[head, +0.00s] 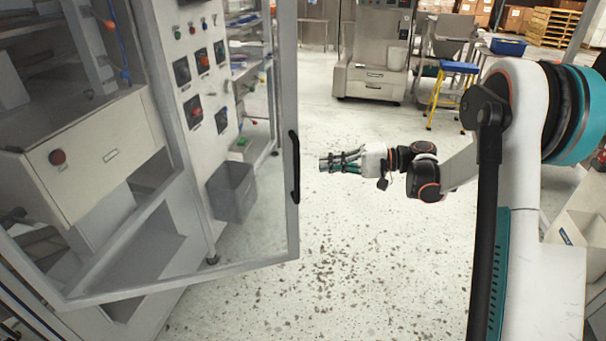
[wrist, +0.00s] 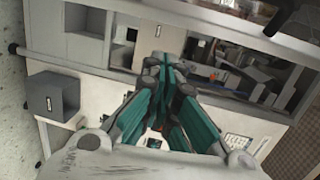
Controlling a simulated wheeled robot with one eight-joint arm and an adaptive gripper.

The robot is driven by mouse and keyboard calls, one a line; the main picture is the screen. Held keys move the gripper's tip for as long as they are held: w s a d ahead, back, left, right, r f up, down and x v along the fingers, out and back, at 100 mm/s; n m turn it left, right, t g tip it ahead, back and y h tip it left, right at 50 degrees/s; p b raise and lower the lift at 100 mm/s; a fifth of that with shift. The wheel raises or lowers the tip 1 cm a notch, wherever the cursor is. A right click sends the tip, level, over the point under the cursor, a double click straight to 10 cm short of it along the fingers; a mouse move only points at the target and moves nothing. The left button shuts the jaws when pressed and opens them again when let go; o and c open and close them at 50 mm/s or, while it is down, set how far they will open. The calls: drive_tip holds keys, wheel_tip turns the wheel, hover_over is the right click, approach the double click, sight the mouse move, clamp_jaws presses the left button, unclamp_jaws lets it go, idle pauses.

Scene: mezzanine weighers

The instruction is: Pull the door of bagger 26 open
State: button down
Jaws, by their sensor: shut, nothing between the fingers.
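The bagger's door (head: 291,85) is a clear panel in a grey metal frame, filling the left of the head view. It appears swung outward at an angle from the machine, and its lower rail slants across the picture. A black vertical handle (head: 294,166) sits on its free edge. My gripper (head: 322,163) points left, just right of the handle in the picture; a gap shows and nothing is held. In the wrist view my gripper (wrist: 163,62) has its teal fingers together. I cannot make out the handle there. No number 26 is readable.
Behind the clear panel are a control panel (head: 200,62) and a grey bin (head: 232,190), which also shows in the wrist view (wrist: 57,97). A yellow-legged blue stool (head: 458,67) and a steel machine (head: 376,78) stand farther back. The speckled floor right of the door is clear.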

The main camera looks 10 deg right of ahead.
drive_tip(key=s+a+f+y+b, duration=0.1)
drive_tip(key=a+f+b, duration=0.1)
drive_tip(key=a, duration=0.5)
drive_tip(key=shift+s+a+n+g+y+b, duration=0.15)
drive_tip(key=shift+s+n+g+y+b, duration=0.2)
drive_tip(key=shift+b, duration=0.45)
drive_tip(key=shift+f, duration=0.1)
